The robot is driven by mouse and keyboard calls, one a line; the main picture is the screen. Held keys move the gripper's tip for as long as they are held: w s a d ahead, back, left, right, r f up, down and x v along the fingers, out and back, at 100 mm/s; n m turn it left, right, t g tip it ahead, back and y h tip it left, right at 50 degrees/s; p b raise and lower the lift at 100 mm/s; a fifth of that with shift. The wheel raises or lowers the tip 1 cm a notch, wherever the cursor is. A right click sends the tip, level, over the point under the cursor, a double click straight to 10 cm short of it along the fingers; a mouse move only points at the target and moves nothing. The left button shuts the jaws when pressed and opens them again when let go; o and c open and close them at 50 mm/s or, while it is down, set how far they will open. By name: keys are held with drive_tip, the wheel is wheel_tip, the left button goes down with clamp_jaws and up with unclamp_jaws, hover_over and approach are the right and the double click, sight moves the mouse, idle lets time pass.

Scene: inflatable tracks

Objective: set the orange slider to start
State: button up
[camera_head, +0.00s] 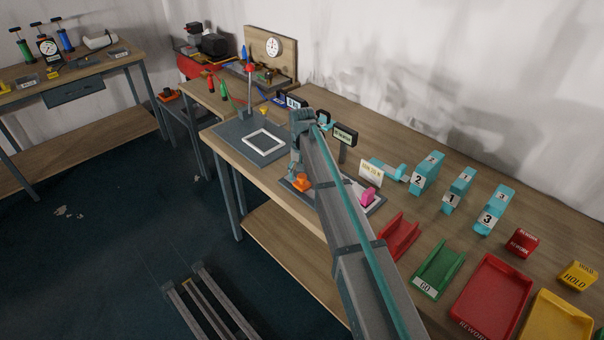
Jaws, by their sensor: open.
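The orange slider (302,183) sits near the left end of a grey plate (376,207) on the wooden workbench. A pink slider (368,196) stands near the right end of the same plate. My arm crosses the picture and hides the middle of the plate. My gripper (292,175) is open and points down, close beside and slightly above the orange slider. I cannot tell whether it touches the slider. No start mark can be read from here.
A grey board with a white square outline (284,145) lies left of the plate. A small display (345,135) and a white sign (371,173) stand behind it. Red (398,238) and green (438,268) holders, several numbered teal blocks and trays fill the right side.

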clamp_jaws()
drive_tip(key=s+d, duration=0.3)
drive_tip(key=d, duration=0.1)
drive_tip(key=s+d, duration=0.4)
drive_tip(key=shift+s, duration=0.15)
unclamp_jaws()
idle(0.3)
